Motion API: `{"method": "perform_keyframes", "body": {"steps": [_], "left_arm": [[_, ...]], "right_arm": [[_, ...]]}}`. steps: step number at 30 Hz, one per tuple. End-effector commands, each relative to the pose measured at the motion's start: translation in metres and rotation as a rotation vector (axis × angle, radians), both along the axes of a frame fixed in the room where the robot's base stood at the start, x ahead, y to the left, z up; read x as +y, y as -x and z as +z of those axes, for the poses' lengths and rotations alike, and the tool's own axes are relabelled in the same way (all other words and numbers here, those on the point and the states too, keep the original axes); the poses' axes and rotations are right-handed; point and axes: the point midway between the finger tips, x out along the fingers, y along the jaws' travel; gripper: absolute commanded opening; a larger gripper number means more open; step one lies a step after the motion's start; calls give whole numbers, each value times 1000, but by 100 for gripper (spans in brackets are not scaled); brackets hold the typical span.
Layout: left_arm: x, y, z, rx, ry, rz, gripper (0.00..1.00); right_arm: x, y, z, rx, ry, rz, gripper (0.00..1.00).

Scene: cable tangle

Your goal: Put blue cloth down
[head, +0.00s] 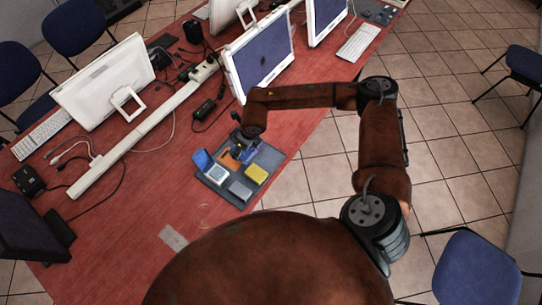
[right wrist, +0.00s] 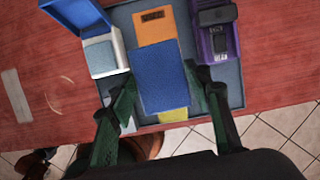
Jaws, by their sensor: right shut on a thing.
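The blue cloth (right wrist: 160,82) is a flat blue rectangle in the right wrist view. My right gripper (right wrist: 160,75) is shut on it, with one green finger at each side edge. The cloth covers part of an orange item (right wrist: 155,24) and part of a yellow block (right wrist: 174,115). In the head view my right gripper (head: 241,137) is over the back part of a grey tray (head: 268,157). The cloth is small there and partly hidden by the gripper. I cannot tell whether it touches what lies below. My left gripper is not in view.
The tray also holds an open blue-lidded box (right wrist: 100,52), a purple device (right wrist: 217,35) and a grey block (head: 240,191). Monitors (head: 262,55), a white cable channel (head: 130,140) and cables fill the red table behind. The table left of the tray is mostly clear.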

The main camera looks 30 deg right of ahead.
Motion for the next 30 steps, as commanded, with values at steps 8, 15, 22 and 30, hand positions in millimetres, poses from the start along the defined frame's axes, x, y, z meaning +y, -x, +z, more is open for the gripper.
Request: {"method": "perform_keyframes", "body": {"steps": [8,15,22,30], "left_arm": [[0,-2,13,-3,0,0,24],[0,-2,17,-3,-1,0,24],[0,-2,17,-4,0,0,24],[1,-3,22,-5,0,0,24]], "right_arm": [[-68,12,-27,2,4,-5,26],[-102,18,-67,1,2,-2,26],[-114,20,-83,0,1,0,26],[-120,22,-112,0,-1,0,26]]}}
